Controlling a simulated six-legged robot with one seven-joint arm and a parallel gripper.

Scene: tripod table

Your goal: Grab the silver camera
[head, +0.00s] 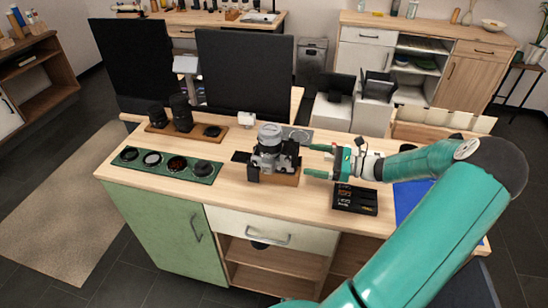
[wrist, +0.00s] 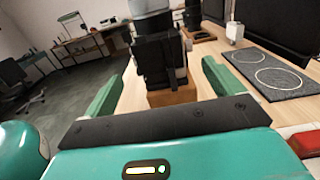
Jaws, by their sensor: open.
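The silver camera (head: 270,158), silver and black with a large lens pointing up, sits on a small wooden block (head: 285,180) on the table (head: 240,204). In the wrist view the camera (wrist: 160,58) shows its dark side, straight ahead between the fingers, with its top cut off by the frame edge. My gripper (head: 312,161) is open and empty just right of the camera, its two green fingers pointing at it. In the wrist view, my gripper (wrist: 162,78) has one finger on either side of the camera's outline; contact is not visible.
Two dark lenses stand on a wooden tray (head: 215,133) at back left. A green tray (head: 140,167) holds several round filters at front left. A black box (head: 355,198) lies below my wrist. A grey mat with rings (wrist: 275,72) lies behind right in the wrist view. Monitors (head: 245,75) stand behind.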

